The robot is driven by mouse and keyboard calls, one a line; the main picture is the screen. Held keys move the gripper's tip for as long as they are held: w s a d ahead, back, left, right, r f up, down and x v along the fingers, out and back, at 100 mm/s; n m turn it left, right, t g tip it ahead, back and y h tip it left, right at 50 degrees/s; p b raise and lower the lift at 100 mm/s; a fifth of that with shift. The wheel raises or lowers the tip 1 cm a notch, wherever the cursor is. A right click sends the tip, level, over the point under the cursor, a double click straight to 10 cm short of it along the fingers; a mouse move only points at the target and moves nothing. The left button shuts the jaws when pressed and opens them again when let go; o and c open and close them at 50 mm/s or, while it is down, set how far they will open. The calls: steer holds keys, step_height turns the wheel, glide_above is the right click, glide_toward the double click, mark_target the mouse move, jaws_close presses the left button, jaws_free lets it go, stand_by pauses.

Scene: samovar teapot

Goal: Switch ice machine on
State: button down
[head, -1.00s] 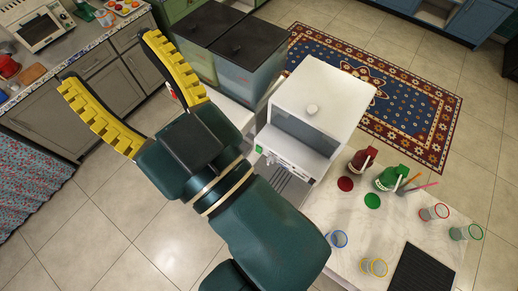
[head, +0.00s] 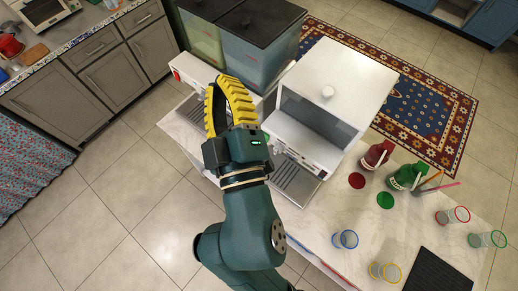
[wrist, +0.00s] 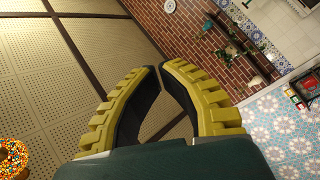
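A white box-shaped machine (head: 342,82) with a round knob on its lid and a dark front window stands in the middle of the head view. I take it for the ice machine. A grilled tray (head: 297,180) lies below the panel. My gripper (head: 219,82), with yellow ribbed fingers, is left of the machine, above the counter. In the wrist view its fingertips (wrist: 160,67) come together with nothing between them.
A double dispenser (head: 245,45) with dark lids and a red switch (head: 176,74) stands left of the machine. On the counter (head: 322,215) at right are a red bottle (head: 376,155), a green bottle (head: 405,177), several glasses and a black mat (head: 436,272).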

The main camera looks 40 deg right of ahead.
steer(key=s+f+n+g+b, duration=0.2)
steer(key=f+b, duration=0.6)
steer(key=f, duration=1.1)
steer(key=s+d+f+n+g+b, duration=0.1)
steer(key=f+b, duration=0.6)
steer(key=f, duration=1.2)
steer(key=s+n+g, duration=0.1)
steer(key=s+n, duration=0.1)
steer(key=n, duration=0.1)
steer(key=shift+s+d+f+b, duration=0.2)
steer(key=shift+d+f+b, duration=0.1)
steer(key=shift+f+b, duration=0.05)
steer(key=s+d+p+x, duration=0.1)
steer(key=d+x, duration=0.1)
steer(key=x, duration=1)
steer(key=shift+d+f, duration=0.2)
steer(key=shift+d, duration=0.2)
